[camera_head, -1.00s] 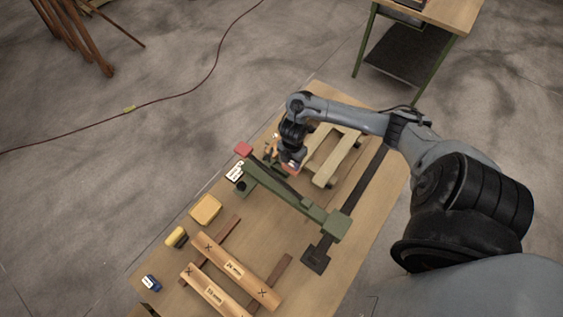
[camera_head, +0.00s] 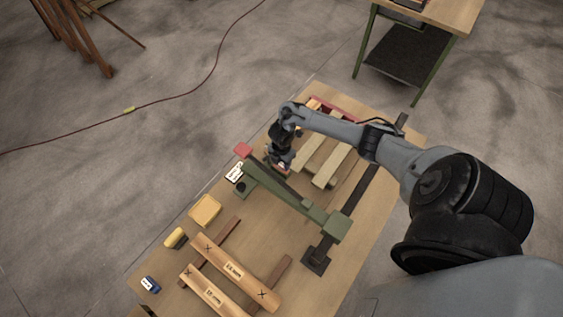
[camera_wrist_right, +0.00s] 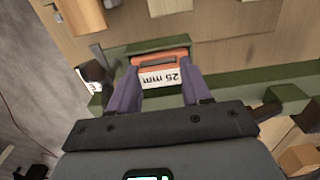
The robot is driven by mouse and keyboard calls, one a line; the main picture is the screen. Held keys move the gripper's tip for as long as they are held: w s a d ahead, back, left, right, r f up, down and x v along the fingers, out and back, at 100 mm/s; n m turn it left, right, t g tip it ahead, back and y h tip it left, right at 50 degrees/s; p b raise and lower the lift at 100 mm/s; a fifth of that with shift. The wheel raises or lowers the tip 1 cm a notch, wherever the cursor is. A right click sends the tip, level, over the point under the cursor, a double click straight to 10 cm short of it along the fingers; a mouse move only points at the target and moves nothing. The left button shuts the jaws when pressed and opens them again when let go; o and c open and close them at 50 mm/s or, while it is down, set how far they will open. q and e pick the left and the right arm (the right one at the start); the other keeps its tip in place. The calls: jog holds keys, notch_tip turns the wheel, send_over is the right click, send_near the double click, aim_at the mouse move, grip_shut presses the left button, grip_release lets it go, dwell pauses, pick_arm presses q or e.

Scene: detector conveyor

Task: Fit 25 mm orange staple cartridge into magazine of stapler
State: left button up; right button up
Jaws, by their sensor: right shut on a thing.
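The orange staple cartridge (camera_wrist_right: 160,60) has a white label reading 25 mm, upside down in the right wrist view. My right gripper (camera_wrist_right: 163,76) is shut on it, one finger on each side. In the head view my right gripper (camera_head: 281,166) is beside the far side of the green stapler (camera_head: 300,195), near its red-tipped end (camera_head: 243,150). In the wrist view, green stapler parts (camera_wrist_right: 245,78) lie behind and beside the cartridge. I cannot tell whether the cartridge touches the magazine. My left gripper is not in view.
Pale wooden bars (camera_head: 330,167) and a red-edged item (camera_head: 335,108) lie at the table's back. Yellow blocks (camera_head: 205,209), a blue item (camera_head: 151,284) and a labelled wooden rack (camera_head: 233,268) are nearer. A dark strip (camera_head: 355,200) runs along the right.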

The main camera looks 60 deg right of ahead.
jog(key=o, duration=1.1)
